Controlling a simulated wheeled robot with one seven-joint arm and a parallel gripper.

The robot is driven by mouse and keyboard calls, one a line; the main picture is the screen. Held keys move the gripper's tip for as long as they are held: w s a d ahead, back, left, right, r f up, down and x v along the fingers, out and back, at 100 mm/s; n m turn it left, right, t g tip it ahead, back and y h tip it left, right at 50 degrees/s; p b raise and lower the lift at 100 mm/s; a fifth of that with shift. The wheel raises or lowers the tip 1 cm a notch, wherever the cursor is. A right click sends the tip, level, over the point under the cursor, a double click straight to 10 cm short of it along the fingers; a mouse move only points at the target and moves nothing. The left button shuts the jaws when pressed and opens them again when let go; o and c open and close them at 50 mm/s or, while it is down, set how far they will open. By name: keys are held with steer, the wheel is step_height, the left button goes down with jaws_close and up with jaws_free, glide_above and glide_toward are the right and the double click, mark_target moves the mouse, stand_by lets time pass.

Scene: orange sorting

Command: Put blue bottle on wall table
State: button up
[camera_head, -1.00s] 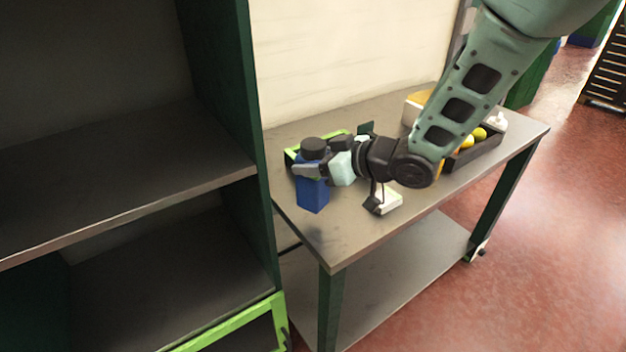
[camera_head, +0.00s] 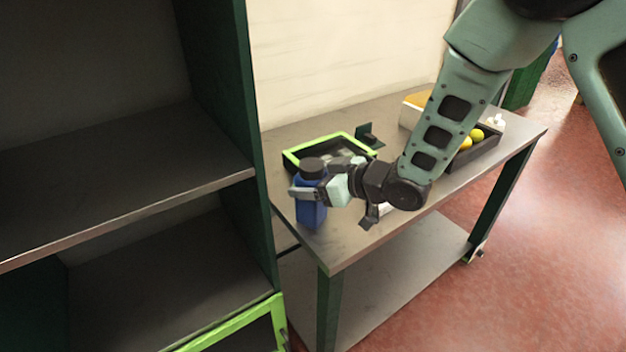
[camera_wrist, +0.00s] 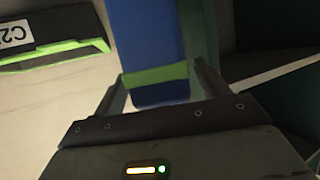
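The blue bottle (camera_head: 311,205) has a dark cap and stands upright between the fingers of my gripper (camera_head: 308,190), at the left end of the grey wall table (camera_head: 350,245). In the wrist view the blue bottle (camera_wrist: 157,50), with a green band, lies between the two fingers of my gripper (camera_wrist: 160,85). The fingers appear closed around it. In the head view its base is near the table's left front edge; I cannot tell whether it touches the top.
A green-rimmed dark tray (camera_head: 330,143) lies behind the bottle on the table. A dark shelf unit (camera_head: 255,160) rises close at the left.

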steer(key=shift+r, duration=0.25)
steer(key=b+v, duration=0.2)
steer(key=v, duration=1)
steer(key=s+d+m+g+h, duration=0.2)
steer(key=s+h, duration=0.3)
steer(key=s, duration=0.7)
steer(key=s+d+m+g+h, duration=0.1)
steer(key=s+g+h, duration=0.4)
steer(key=s, duration=0.7)
steer(key=shift+s+d+r+m+h, duration=0.3)
steer(key=shift+s+d+r+m, duration=0.1)
steer(key=shift+d, duration=0.35)
steer(key=shift+w, duration=0.1)
